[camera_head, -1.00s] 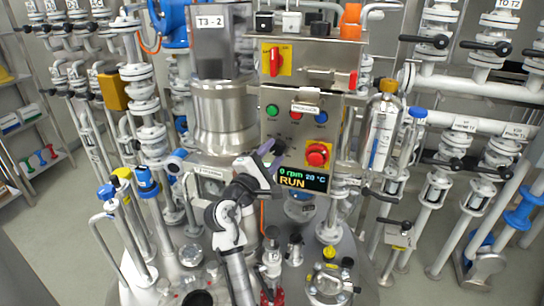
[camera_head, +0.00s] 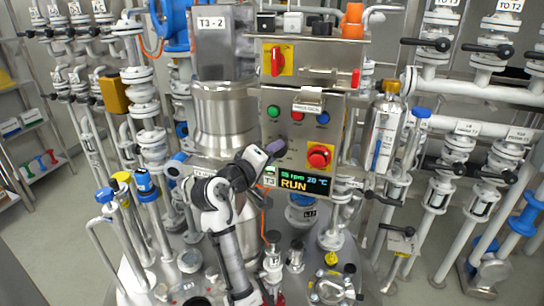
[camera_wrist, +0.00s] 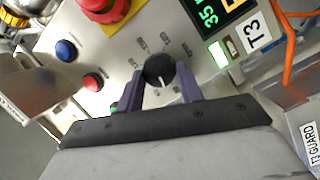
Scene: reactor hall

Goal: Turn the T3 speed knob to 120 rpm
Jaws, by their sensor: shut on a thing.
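The T3 speed knob (camera_wrist: 158,67) is a round black knob with a white pointer line and small printed scale marks around it. In the wrist view its pointer is toward the lower edge of the picture. The two purple fingers of my gripper (camera_wrist: 160,84) are shut on it, one on each side. In the head view my gripper (camera_head: 272,150) reaches the lower part of the control panel and hides the knob. The panel display (camera_head: 303,182) reads 35 rpm, 20 °C and RUN; part of it also shows in the wrist view (camera_wrist: 213,18).
The control panel (camera_head: 335,113) bears a red emergency stop (camera_head: 319,156) on yellow close to my gripper, and green, red and blue (camera_head: 323,118) buttons above. A steel bottle (camera_head: 383,135) stands right of the panel. Valves and pipes crowd both sides.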

